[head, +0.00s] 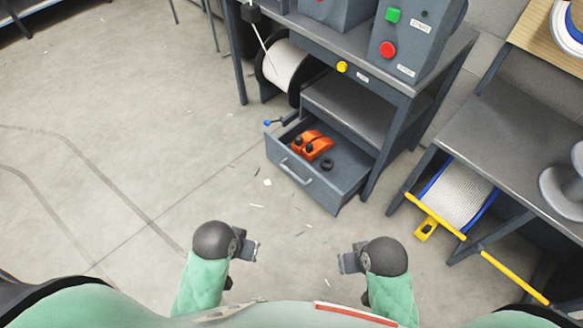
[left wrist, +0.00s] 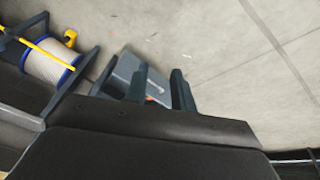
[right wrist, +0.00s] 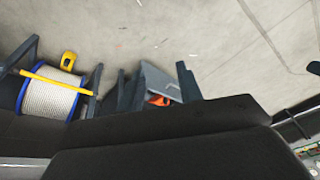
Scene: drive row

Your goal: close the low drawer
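The low drawer (head: 318,188) is grey and stands pulled out under the workbench at centre right in the head view. Its front has a bar handle (head: 296,172) and faces me. Inside lie an orange tool (head: 312,144) and a small black ring (head: 327,164). My left gripper (head: 254,250) and right gripper (head: 345,262) are both in front of the drawer, apart from it and empty. Each shows a gap between its fingers. The drawer also shows past the fingers in the left wrist view (left wrist: 126,68) and the right wrist view (right wrist: 155,78), partly hidden.
Above the drawer is a shelf (head: 350,108) and a box with a red button (head: 387,49). A cable reel (head: 287,65) hangs left of the drawer. A side table (head: 480,130) with a rope reel (head: 456,196) and yellow bar stands right. Floor to the left is clear.

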